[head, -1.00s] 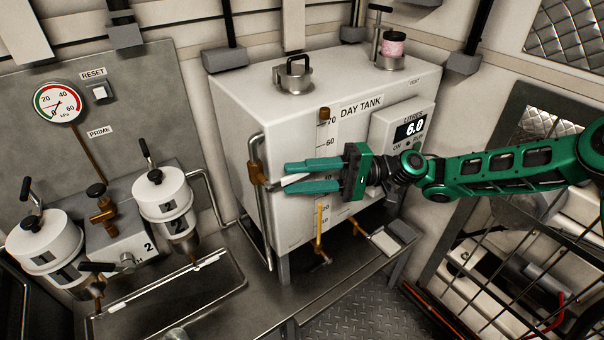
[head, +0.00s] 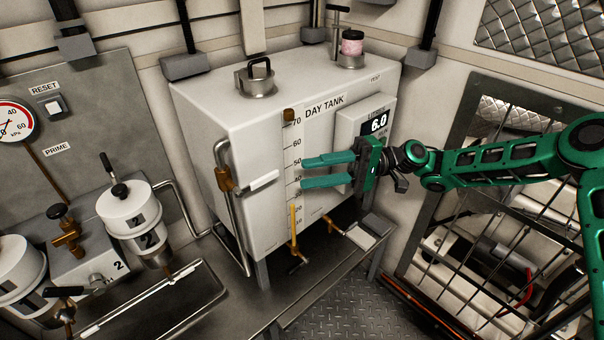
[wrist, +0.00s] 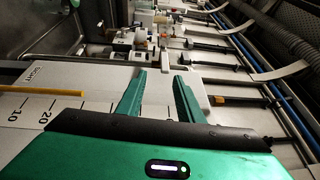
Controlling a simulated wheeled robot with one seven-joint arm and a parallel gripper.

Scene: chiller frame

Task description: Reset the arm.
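My gripper (head: 303,173) is green and stands in front of the day tank (head: 205,95), a white box with a printed level scale. Its two fingers are apart with nothing between them, pointing left across the scale. A white lever handle (head: 264,180) on a brass valve (head: 224,179) lies just left of the fingertips, with a gap between. In the wrist view the open fingers (wrist: 158,85) reach over the tank's scale face (wrist: 75,95). My arm extends to the right, in front of the barred cage.
A display box (head: 352,122) reading 6.0 sits behind my gripper. A yellow level tube (head: 293,225) is below it. Filter canisters (head: 127,210) stand at left. A barred cage (head: 455,235) fills the right. The floor plate (head: 335,318) is clear.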

